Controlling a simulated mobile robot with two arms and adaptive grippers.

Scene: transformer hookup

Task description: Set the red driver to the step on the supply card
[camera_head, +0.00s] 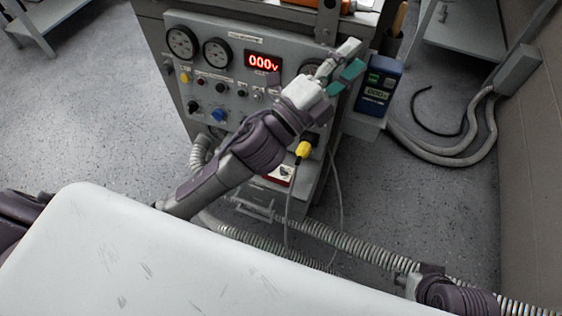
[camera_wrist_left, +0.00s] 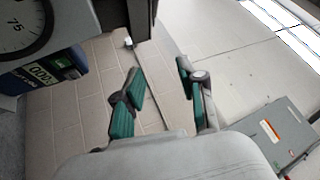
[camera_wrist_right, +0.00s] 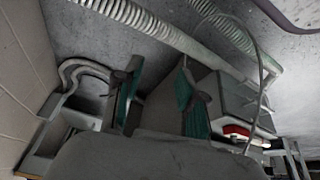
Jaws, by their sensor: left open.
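I cannot make out a red driver or a legible supply card in any view. An orange-red item (camera_head: 325,4) lies on top of the grey cabinet (camera_head: 165,75), cut off by the top edge. My left gripper (camera_head: 345,78) is open and empty in front of the panel's right side, beside a blue meter (camera_head: 378,86). Its teal fingers stand apart in the left wrist view (camera_wrist_left: 160,78). My right gripper (camera_wrist_right: 157,88) is open and empty in the right wrist view; its fingers are not visible in the head view.
A yellow plug (camera_head: 303,150) on a cable hangs near a red-and-white part (camera_head: 281,174). Ribbed hoses (camera_head: 315,232) cross the floor. A wall (camera_head: 530,150) stands at right.

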